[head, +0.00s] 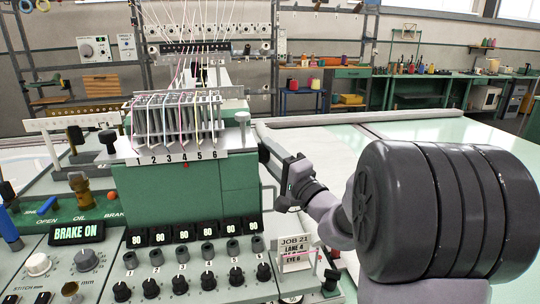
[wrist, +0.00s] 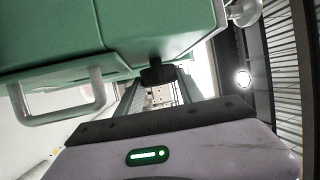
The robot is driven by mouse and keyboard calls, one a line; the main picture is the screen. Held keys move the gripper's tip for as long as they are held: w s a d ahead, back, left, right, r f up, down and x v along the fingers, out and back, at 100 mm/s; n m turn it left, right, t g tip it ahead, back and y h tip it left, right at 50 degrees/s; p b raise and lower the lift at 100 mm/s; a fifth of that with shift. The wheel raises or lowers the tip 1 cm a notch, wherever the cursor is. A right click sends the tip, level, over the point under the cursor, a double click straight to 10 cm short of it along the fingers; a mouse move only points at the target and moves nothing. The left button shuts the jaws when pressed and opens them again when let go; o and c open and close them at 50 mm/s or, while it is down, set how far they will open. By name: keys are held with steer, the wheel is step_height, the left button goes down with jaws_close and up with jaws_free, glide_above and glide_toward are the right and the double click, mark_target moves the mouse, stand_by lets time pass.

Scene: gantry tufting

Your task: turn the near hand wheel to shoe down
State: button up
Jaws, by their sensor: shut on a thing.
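The near hand wheel appears as a small black knob on the right side of the green machine head (head: 225,187). In the wrist view the hand wheel (wrist: 158,74) sits under the green housing, between the far ends of my fingers. My gripper (head: 266,156) reaches in from the right against that side of the head, and its fingers also show in the wrist view (wrist: 157,84). It is shut on the hand wheel. In the head view the fingers mostly hide the wheel. No shoe position mark can be read.
A grey loop handle (wrist: 62,104) juts from the housing close to my fingers. A pale knob (head: 242,118) stands above them. Numbered yarn guides (head: 180,120) top the head. The control panel shows a BRAKE ON display (head: 79,233). A job card (head: 295,252) stands below my gripper.

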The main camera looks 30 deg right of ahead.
stand_by(0.4)
steer(key=o, duration=1.4)
steer(key=shift+a, duration=0.1)
steer(key=v, duration=1.7)
steer(key=shift+s+f, duration=0.2)
